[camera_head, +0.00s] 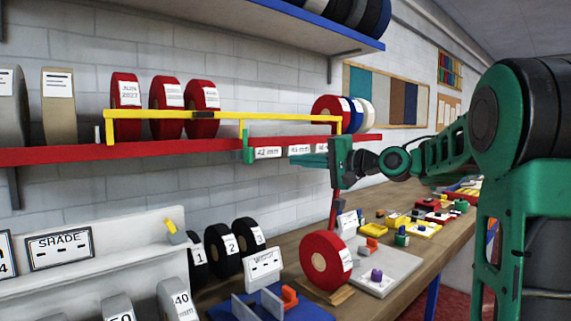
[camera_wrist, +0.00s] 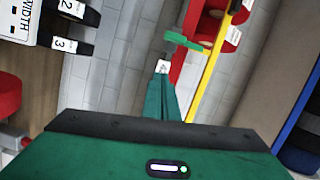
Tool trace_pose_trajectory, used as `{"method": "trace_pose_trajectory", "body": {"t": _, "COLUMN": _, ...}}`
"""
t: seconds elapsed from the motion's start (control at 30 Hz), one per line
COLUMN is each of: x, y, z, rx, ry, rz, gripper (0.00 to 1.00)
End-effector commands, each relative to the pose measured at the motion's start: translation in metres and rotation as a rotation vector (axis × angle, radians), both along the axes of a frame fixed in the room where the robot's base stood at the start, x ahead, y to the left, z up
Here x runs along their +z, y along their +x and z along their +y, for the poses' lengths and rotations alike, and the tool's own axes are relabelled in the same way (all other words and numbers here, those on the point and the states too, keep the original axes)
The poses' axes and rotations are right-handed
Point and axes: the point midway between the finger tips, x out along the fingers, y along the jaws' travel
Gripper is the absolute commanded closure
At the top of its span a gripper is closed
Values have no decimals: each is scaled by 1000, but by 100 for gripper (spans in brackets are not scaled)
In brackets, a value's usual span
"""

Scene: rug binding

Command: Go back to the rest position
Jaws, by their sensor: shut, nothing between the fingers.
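My gripper (camera_head: 318,158) is green and shut, with nothing between its fingers. In the head view it points left, close in front of the labelled edge of the red shelf (camera_head: 75,155). In the wrist view its closed fingers (camera_wrist: 165,95) point up the picture toward the wall and the shelf edge. A small green piece (camera_head: 249,146) sits on the shelf edge just left of the fingertips; it also shows in the wrist view (camera_wrist: 187,41). Whether the fingertips touch the shelf edge, I cannot tell.
Red rolls (camera_head: 166,105) stand on the shelf behind a yellow rail (camera_head: 220,114). Below, a wooden bench (camera_head: 430,262) holds a large red roll (camera_head: 322,262), black numbered rolls (camera_head: 222,250), a blue stand (camera_head: 268,309) and small coloured parts. A blue-edged shelf (camera_head: 330,27) hangs above.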

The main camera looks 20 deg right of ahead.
Motion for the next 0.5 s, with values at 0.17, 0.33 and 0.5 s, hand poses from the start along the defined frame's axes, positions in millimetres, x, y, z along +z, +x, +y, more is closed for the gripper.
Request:
{"method": "trace_pose_trajectory", "body": {"t": 0.17, "x": 0, "y": -7, "z": -5, "rx": 0, "ry": 0, "rz": 0, "gripper": 100}}
{"method": "trace_pose_trajectory", "body": {"t": 0.33, "x": 0, "y": -8, "z": -5, "rx": 0, "ry": 0, "rz": 0, "gripper": 100}}
{"method": "trace_pose_trajectory", "body": {"t": 0.5, "x": 0, "y": -8, "z": -5, "rx": 0, "ry": 0, "rz": 0, "gripper": 100}}
